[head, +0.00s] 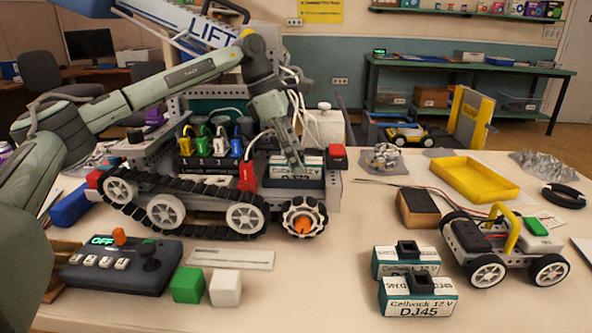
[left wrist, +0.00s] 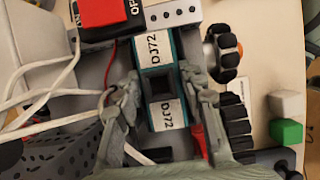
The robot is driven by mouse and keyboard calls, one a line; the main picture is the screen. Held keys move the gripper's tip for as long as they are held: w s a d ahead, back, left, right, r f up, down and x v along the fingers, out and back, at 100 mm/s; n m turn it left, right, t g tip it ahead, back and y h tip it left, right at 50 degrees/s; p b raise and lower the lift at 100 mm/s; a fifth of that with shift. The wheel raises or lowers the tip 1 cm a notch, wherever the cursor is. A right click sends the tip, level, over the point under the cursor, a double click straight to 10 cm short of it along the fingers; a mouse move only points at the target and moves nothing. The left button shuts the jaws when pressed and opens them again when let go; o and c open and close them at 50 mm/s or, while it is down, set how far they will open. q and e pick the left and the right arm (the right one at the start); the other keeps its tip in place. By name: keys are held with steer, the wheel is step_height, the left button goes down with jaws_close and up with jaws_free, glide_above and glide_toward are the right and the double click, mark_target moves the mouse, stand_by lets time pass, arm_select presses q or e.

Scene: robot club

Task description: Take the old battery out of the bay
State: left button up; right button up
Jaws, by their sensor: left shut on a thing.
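The old battery (head: 310,172) is a teal and white block marked "Cellwick 12 V", seated in the bay of the tracked robot (head: 180,205). In the left wrist view the battery (left wrist: 158,48) shows a label ending in "J72" on both sides of its dark raised handle. My left gripper (head: 297,165) comes down on it from above. In the left wrist view its fingers (left wrist: 162,88) are on either side of the handle, shut on the battery. The depth of the battery in the bay is partly hidden. My right gripper is not in view.
A red plug (head: 247,178) stands beside the bay, and a red switch (head: 338,152) is at its other side. White cables hang close to my left wrist. Two similar batteries, the front one marked DJ45 (head: 418,298), stand at front right. A controller (head: 120,265) reads OFF.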

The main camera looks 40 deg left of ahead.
arm_select(q)
jaws_close()
steer(key=shift+r, duration=0.1)
